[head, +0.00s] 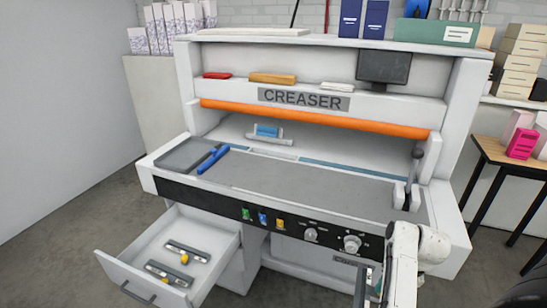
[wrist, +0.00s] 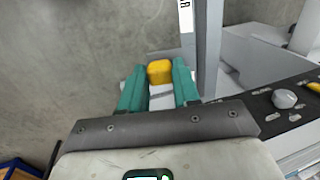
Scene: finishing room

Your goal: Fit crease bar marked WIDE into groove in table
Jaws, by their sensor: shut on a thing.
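My gripper (wrist: 158,72) has teal fingers shut on the yellow knob (wrist: 159,70) of a grey crease bar (wrist: 208,45). The bar stands alongside the fingers, with a white label partly cut off; its word cannot be read. In the head view the held bar (head: 361,285) is at the bottom edge, right of centre, in front of the creaser; the fingers are hard to make out there. The creaser table (head: 310,186) has a long strip at its back (head: 340,166), seemingly the groove. Two more crease bars (head: 187,250) (head: 168,272) with yellow knobs lie in the open drawer; their markings are unreadable.
The open drawer (head: 112,270) sticks out at lower left. A blue tool (head: 212,160) lies on the table's left. A lever (head: 413,178) stands at the table's right end. An orange bar (head: 315,117) crosses above the table. The table's middle is clear.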

